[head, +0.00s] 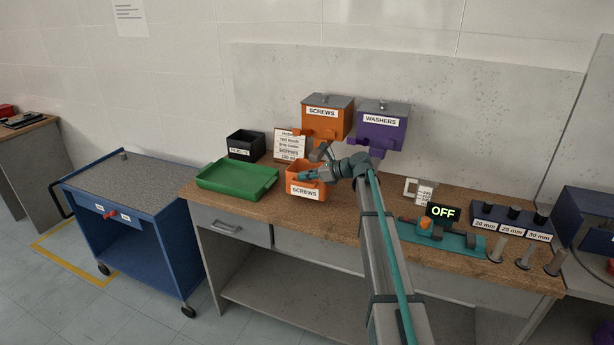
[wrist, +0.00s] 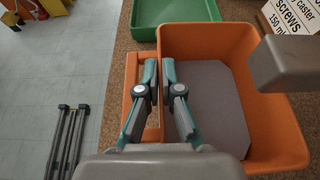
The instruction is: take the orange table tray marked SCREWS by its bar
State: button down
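The orange table tray marked SCREWS (head: 305,190) stands on the bench, its label facing the front. In the wrist view the tray (wrist: 285,120) is seen from above, with a flat grey bottom and nothing loose visible inside. Its orange bar (wrist: 131,85) runs along its left side in that view, with a gap between bar and wall. My gripper (wrist: 159,64) is over this side of the tray. Its fingers are a little apart, with orange showing between them. The left finger is over the gap, the right over the tray. I cannot tell how far above they are, or any contact.
A green tray (head: 238,181) lies left of the SCREWS tray. A black bin (head: 245,144) and a text card (head: 290,146) stand behind. Orange (head: 327,121) and purple (head: 381,127) boxes hang above. A teal fixture (head: 440,238) is at the right.

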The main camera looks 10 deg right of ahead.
jog(key=s+a+b, duration=0.2)
jog(key=s+a, duration=0.5)
jog(key=s, duration=0.5)
jog(key=shift+s+a+b, duration=0.3)
jog(key=shift+s+b, duration=0.1)
jog(key=shift+s+r, duration=0.1)
